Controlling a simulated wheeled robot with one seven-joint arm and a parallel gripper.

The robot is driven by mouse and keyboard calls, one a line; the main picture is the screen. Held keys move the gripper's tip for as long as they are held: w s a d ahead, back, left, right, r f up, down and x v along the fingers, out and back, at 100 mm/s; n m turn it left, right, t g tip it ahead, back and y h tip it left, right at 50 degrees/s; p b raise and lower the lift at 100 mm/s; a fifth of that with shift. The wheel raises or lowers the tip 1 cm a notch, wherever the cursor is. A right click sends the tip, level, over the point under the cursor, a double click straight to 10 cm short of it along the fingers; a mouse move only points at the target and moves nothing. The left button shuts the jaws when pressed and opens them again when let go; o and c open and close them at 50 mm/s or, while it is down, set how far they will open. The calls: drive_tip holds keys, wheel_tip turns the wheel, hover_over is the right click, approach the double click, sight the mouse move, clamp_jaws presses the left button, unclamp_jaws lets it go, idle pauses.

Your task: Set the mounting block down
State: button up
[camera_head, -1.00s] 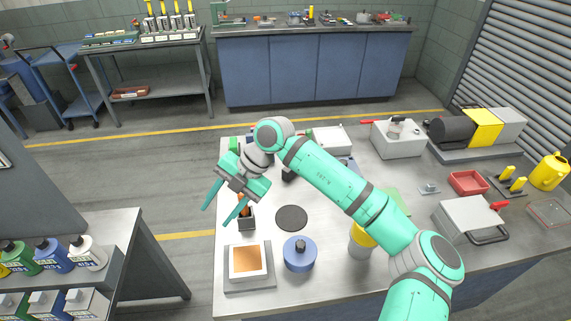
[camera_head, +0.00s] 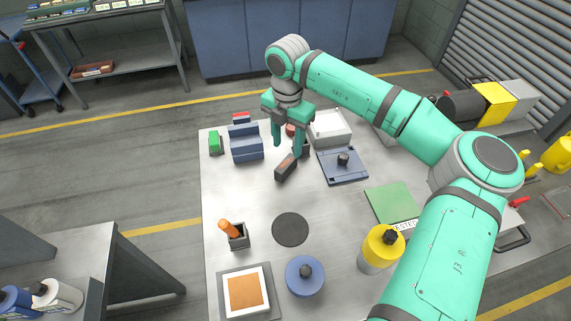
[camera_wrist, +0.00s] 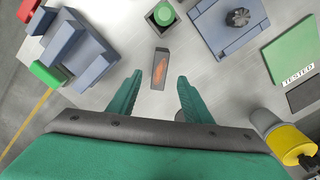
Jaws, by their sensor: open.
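A small dark block (camera_head: 286,167) with a rusty orange-brown mark on one face is the likeliest mounting block; no label on it is readable. It appears to rest on the metal bench just below my gripper (camera_head: 287,150). In the wrist view the block (camera_wrist: 160,72) lies ahead, between and slightly beyond the two fingertips of my gripper (camera_wrist: 159,80). The fingers are spread, with clear gaps on both sides of the block. Neither finger appears to touch it. Whether its underside is fully flat on the bench is not clear.
A blue stepped fixture (camera_head: 246,147) stands to the left, with a green block (camera_head: 215,142) beside it. A blue plate with a dark knob (camera_head: 343,165) lies to the right. A black disc (camera_head: 290,229) lies nearer; bench around it is clear. A yellow-topped cylinder (camera_head: 380,247) stands right.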

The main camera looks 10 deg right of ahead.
sight(286, 163)
wheel_tip(286, 163, down, 4)
drive_tip(key=shift+w+a+r, duration=0.1)
drive_tip(key=shift+w, duration=0.05)
drive_tip(key=shift+a+f, duration=0.2)
drive_tip(key=shift+f, duration=0.1)
drive_tip(key=f, duration=0.2)
drive_tip(key=s+f, duration=0.1)
drive_tip(key=f, duration=0.1)
drive_tip(key=shift+d+f, duration=0.2)
drive_tip(key=shift+a, duration=0.1)
drive_tip(key=shift+c, duration=0.3)
drive_tip(key=shift+w, duration=0.1)
clamp_jaws()
